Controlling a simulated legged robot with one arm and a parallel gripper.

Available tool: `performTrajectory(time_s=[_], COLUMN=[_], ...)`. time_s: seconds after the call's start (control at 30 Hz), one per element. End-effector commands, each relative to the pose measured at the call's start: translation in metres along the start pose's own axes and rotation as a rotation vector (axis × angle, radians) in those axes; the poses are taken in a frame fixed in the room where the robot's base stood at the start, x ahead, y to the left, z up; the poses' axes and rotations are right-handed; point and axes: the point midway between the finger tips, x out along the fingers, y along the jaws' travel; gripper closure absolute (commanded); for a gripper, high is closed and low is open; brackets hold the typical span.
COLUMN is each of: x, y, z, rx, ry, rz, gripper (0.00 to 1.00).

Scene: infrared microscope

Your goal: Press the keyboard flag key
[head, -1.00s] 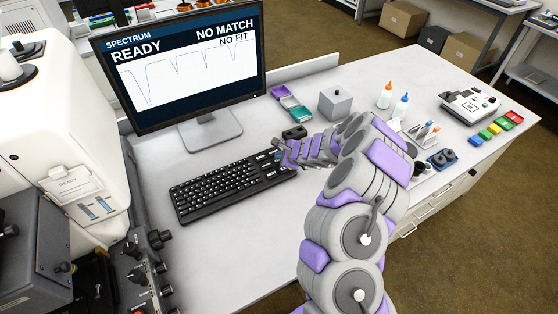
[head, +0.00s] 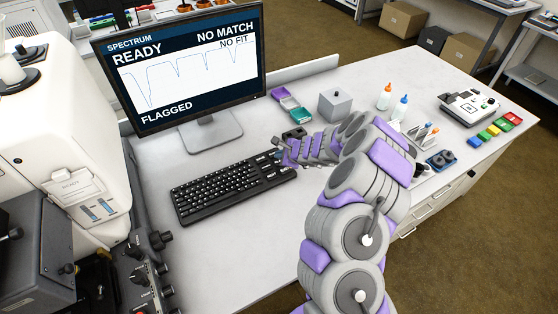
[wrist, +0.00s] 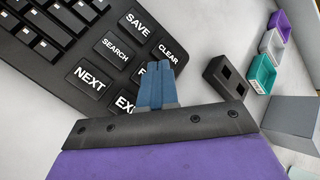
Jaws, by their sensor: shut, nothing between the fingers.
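The black keyboard (head: 225,187) lies on the bench in front of the monitor. In the wrist view its large keys read SAVE (wrist: 137,24), SEARCH (wrist: 115,48), CLEAR (wrist: 168,53) and NEXT (wrist: 90,80). A key beginning with EX (wrist: 124,104) is partly covered. Another key (wrist: 142,70) beside SEARCH is mostly hidden by my fingers; only the edge of its label shows. My gripper (wrist: 160,66) is shut and empty, its blue fingertips over that key. I cannot tell whether they touch it. The monitor (head: 185,65) reads READY, NO MATCH, NO FIT and FLAGGED.
A black block with square openings (wrist: 230,78) lies just right of the keyboard. Purple and teal trays (head: 290,103) and a grey cube (head: 335,104) stand behind. A knobbed control panel (head: 140,275) is at left. The bench in front of the keyboard is clear.

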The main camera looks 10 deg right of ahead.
Motion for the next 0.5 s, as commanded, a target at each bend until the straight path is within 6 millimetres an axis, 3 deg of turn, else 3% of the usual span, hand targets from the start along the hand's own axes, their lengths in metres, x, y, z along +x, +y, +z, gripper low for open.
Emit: performTrajectory(time_s=[0.27,0.5], x=[-0.001,-0.015], y=[-0.001,-0.011], z=[0.001,0.011], rx=[0.000,0.001], ry=[0.000,0.000], rz=[0.000,-0.001], gripper=[1.00,1.00])
